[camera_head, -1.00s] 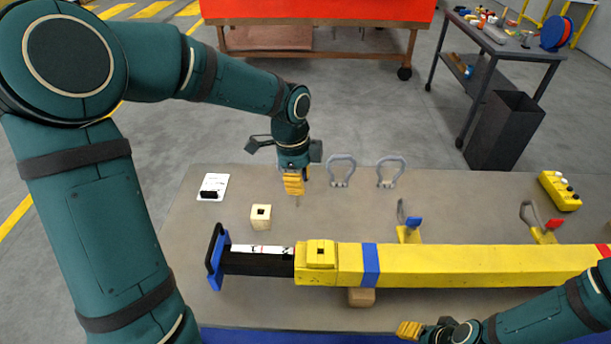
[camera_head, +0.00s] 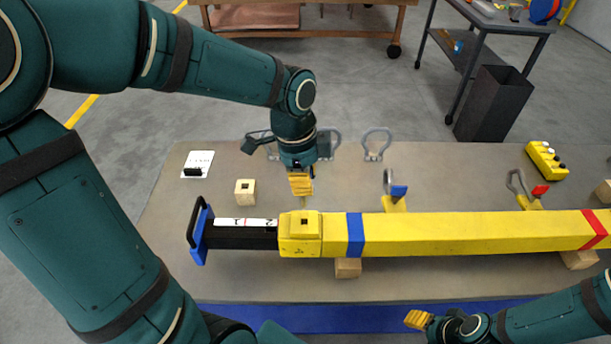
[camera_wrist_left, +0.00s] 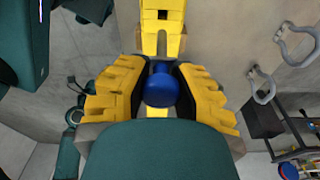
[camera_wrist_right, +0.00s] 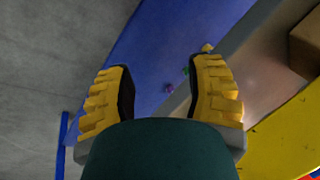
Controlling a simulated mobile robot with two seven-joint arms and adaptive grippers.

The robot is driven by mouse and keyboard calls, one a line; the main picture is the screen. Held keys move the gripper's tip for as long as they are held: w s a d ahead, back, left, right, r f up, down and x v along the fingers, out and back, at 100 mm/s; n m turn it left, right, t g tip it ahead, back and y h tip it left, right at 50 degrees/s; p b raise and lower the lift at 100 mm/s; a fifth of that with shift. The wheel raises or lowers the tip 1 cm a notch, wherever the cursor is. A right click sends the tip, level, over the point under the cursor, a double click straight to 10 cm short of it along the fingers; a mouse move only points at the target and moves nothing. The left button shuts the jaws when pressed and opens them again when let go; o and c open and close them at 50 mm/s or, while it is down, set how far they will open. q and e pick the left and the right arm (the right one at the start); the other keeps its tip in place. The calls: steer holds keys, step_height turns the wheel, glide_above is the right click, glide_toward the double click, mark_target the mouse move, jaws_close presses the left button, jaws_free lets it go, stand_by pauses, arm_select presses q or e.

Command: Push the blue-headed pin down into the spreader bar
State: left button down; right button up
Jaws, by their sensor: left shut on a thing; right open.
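My left gripper (camera_head: 301,186) is shut on the blue-headed pin, pointing down above the table just behind the yellow sleeve of the spreader bar. In the left wrist view the pin's blue head (camera_wrist_left: 161,90) sits between the ribbed yellow fingers. In the head view the fingers hide the head; part of the shank shows below them. The yellow spreader bar (camera_head: 440,234) lies across the table, with a square hole in the raised collar (camera_head: 303,222) near its left end. A black inner bar with a white scale (camera_head: 245,224) extends left from it. My right gripper (camera_head: 418,320) is open and empty at the front edge.
A wooden block with a hole (camera_head: 245,192) stands left of my left gripper. Grey shackles (camera_head: 376,145) lie behind. A yellow control box (camera_head: 546,161) is at back right.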

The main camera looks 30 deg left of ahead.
arm_select(q)
steer(key=b, duration=0.4)
glide_above(305, 216)
steer(key=s, duration=0.1)
steer(key=shift+s+d+f, duration=0.1)
steer(key=shift+d+f, duration=0.15)
steer(key=shift+f, duration=1.15)
steer(key=shift+s+d+f, duration=0.1)
steer(key=shift+d+f, duration=0.1)
steer(key=shift+f, duration=1.2)
steer(key=shift+f+b, duration=2.6)
steer(key=shift+f, duration=1)
steer(key=c, duration=0.8)
jaws_free()
steer(key=shift+w+r, duration=0.1)
